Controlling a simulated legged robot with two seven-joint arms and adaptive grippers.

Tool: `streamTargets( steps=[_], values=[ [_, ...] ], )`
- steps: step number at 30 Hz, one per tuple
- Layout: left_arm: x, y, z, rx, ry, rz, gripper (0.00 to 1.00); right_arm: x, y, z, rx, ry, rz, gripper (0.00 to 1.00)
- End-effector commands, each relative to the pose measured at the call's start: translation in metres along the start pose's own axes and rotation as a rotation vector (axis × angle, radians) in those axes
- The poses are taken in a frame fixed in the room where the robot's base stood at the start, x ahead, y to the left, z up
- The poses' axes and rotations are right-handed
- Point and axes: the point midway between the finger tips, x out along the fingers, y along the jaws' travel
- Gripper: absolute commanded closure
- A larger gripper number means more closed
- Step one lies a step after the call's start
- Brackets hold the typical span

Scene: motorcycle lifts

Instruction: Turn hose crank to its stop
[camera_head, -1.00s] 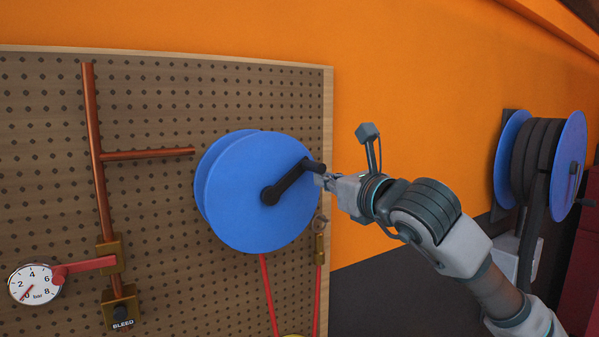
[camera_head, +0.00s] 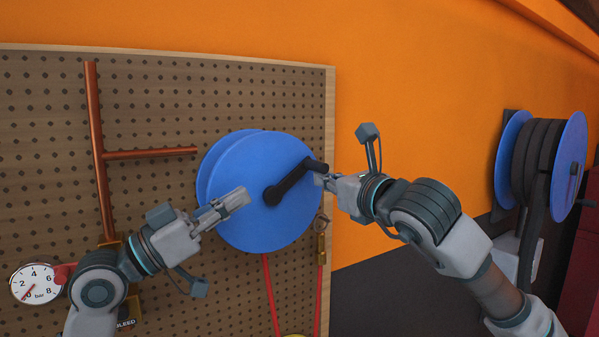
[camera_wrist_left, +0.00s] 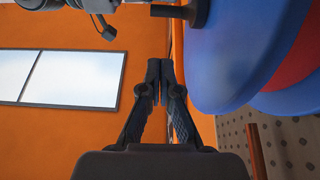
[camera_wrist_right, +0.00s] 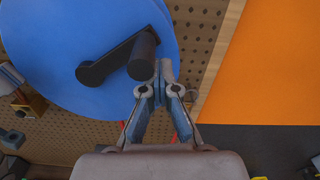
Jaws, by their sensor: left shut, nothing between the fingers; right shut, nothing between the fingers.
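The hose reel (camera_head: 270,215) is a blue disc on the pegboard in the head view. Its black crank (camera_head: 286,184) runs from the hub up and right to a handle (camera_head: 316,166). The crank also shows in the right wrist view (camera_wrist_right: 112,62). My right gripper (camera_head: 321,180) is shut and empty right beside the handle; I cannot tell whether it touches. My left gripper (camera_head: 243,197) is shut and empty in front of the left part of the disc, left of the hub. In the left wrist view its fingers (camera_wrist_left: 160,70) are together, with the reel (camera_wrist_left: 235,55) to the right.
A copper pipe (camera_head: 98,150) with a side branch runs down the pegboard (camera_head: 150,80). A pressure gauge (camera_head: 35,284) is at lower left. Red hose (camera_head: 271,290) hangs below the reel. A second blue reel (camera_head: 570,165) is on the far right. Orange wall (camera_head: 420,90) is clear between.

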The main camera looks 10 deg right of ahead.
Motion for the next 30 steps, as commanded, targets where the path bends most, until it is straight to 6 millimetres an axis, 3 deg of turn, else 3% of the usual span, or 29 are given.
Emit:
streamTargets(
  steps=[5, 18, 24, 30],
  values=[
    [0.007, 0.000, -0.012, 0.024, 0.030, -0.001, 1.00, 0.000, 0.001, 0.000, -0.001, 0.000, 0.000, 1.00],
    [0.097, 0.001, -0.013, 0.021, 0.025, -0.002, 1.00, -0.001, 0.001, 0.000, -0.001, 0.000, 0.000, 1.00],
    [0.116, -0.002, 0.009, 0.021, 0.024, -0.003, 1.00, 0.000, 0.001, 0.000, -0.001, 0.000, 0.000, 1.00],
    [0.122, -0.003, 0.015, 0.021, 0.026, -0.004, 1.00, 0.000, 0.003, 0.001, -0.002, 0.001, 0.000, 1.00]
  ],
)
